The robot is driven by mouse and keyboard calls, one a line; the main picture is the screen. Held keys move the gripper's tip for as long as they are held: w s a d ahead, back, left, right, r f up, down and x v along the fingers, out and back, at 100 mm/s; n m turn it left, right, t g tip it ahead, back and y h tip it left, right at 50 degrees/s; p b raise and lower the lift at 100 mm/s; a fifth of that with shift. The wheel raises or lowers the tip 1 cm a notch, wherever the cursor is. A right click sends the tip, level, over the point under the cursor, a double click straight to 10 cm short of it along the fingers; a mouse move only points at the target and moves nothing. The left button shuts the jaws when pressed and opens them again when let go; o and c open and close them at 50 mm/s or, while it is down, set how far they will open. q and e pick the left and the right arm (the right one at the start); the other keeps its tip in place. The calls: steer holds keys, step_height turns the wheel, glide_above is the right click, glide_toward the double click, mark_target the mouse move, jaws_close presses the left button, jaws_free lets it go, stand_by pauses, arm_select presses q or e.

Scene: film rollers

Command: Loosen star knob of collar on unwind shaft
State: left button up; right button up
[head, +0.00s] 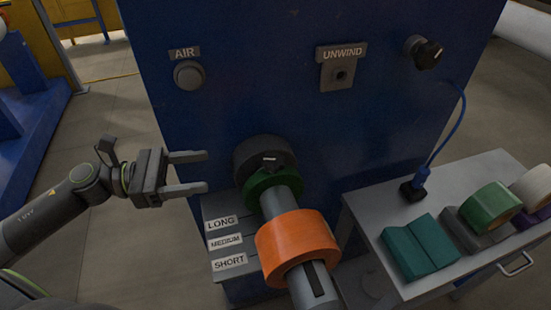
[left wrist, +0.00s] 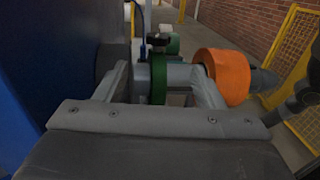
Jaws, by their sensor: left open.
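The unwind shaft (head: 272,203) sticks out from the blue machine front. A green collar (head: 260,191) sits around it near a dark round flange (head: 252,152). The collar's black star knob (head: 271,159) is on top and shows clearer in the left wrist view (left wrist: 159,42). An orange roll (head: 291,238) is around the shaft farther out. My left gripper (head: 206,171) is open and empty, left of the collar and apart from it. In the left wrist view, the green collar (left wrist: 158,80) appears between my open fingers (left wrist: 162,72). My right gripper is not seen.
Grey blocks labelled LONG, MEDIUM and SHORT (head: 226,241) stand below the shaft's left side. A grey cart (head: 455,275) on the right holds teal blocks (head: 420,248), a green roll (head: 489,207) and a blue-cabled plug. Open floor lies to the left.

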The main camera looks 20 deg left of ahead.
mark_target(276, 159)
arm_select(q)
steer(key=p+x, duration=0.2)
steer(key=x, duration=0.4)
steer(key=p+x, duration=0.2)
steer(key=x, duration=0.5)
steer(key=shift+w+d+r, duration=0.15)
steer(key=shift+w+d, duration=0.05)
steer(key=shift+w, duration=0.2)
steer(key=shift+p+x, duration=0.4)
steer(key=shift+x, duration=0.65)
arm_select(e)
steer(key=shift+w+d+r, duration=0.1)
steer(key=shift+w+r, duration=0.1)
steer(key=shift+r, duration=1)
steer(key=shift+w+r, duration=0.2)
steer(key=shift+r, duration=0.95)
